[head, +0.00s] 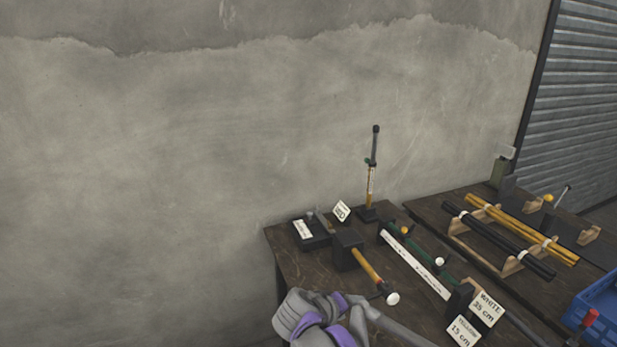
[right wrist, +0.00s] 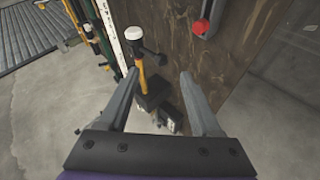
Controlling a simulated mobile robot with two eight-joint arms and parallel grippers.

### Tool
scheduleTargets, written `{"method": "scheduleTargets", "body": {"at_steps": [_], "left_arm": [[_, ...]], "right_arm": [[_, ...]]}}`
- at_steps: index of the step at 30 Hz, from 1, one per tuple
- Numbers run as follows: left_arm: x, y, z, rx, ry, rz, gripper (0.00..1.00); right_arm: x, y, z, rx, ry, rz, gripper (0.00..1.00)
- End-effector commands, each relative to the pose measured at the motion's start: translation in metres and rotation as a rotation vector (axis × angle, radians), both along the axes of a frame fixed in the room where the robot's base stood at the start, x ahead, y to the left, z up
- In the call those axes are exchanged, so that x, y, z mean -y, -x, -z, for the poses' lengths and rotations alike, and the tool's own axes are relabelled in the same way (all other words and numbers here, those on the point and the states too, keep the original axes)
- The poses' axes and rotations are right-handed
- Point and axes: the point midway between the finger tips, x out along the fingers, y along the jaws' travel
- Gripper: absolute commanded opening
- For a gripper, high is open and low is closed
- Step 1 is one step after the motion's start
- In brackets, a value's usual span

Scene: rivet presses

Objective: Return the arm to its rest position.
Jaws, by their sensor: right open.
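My right gripper (right wrist: 160,73) is open, with nothing between its fingers. In the head view my grey and purple right wrist is at the bottom, in front of the near left corner of the dark table (head: 300,262). A yellow rod (head: 367,264) with a white end and a black block (head: 347,248) lies close beyond it. In the right wrist view this yellow rod (right wrist: 142,75) shows beyond and between the fingers; it looks apart from them. My left gripper is in neither view.
An upright tool (head: 371,185) stands at the table's back. A white scale bar (head: 415,263), label cards (head: 487,308) and a rack of yellow and black rods (head: 510,265) lie to the right. A blue crate (head: 597,305) is at the right edge. Bare wall fills the left.

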Motion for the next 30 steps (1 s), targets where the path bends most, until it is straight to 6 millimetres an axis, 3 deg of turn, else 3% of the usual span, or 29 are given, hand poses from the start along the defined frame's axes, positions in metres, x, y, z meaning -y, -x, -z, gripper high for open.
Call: {"method": "scheduleTargets", "body": {"at_steps": [3, 9, 18, 24, 30], "left_arm": [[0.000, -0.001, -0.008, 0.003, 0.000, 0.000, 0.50], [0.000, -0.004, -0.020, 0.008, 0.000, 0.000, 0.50], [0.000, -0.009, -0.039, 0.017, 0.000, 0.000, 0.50], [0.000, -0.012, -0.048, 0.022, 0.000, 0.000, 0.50], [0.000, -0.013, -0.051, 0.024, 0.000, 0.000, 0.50]], "right_arm": [[0.027, 0.033, -0.003, -0.039, -0.078, 0.030, 0.65], [0.060, 0.103, 0.001, -0.101, -0.259, 0.080, 0.65], [0.076, 0.202, 0.018, -0.120, -0.536, 0.144, 0.65], [0.072, 0.246, 0.032, -0.094, -0.687, 0.174, 0.65], [0.067, 0.262, 0.039, -0.077, -0.753, 0.186, 0.65]]}}
